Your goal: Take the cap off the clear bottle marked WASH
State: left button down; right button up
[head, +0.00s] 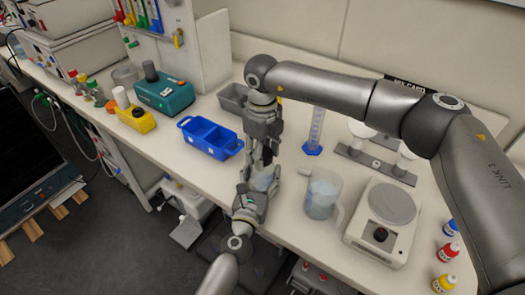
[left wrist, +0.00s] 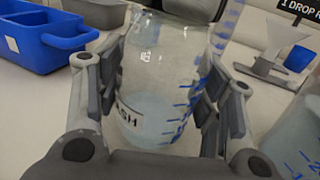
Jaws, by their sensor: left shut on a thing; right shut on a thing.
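The clear WASH bottle (left wrist: 155,95) stands between my left gripper's fingers in the left wrist view. It has blue graduation marks, pale liquid low inside and a partly visible label ending in "SH". In the head view only a small part of the bottle (head: 262,183) shows. My left gripper (head: 257,188) is shut around the bottle's body from the front. My right gripper (head: 266,158) points down from above and is shut at the bottle's top. The cap is hidden between its fingers, and I cannot tell whether it still sits on the neck.
A jug (head: 322,194) and a scale (head: 389,215) stand close on the right. A blue tray (head: 209,138) lies to the left, and a graduated cylinder (head: 315,128) stands behind. Small coloured bottles (head: 448,251) line the right front. The bench's front edge is near my left gripper.

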jog(key=n, duration=0.3)
jog(key=shift+n, duration=0.4)
jog(key=n, duration=0.8)
jog(key=shift+n, duration=0.3)
jog(key=n, duration=0.5)
jog(key=shift+r, duration=0.1)
jog(key=n, duration=0.3)
jog(key=shift+n, duration=0.3)
jog(key=n, duration=0.8)
jog(key=shift+n, duration=0.3)
jog(key=n, duration=0.4)
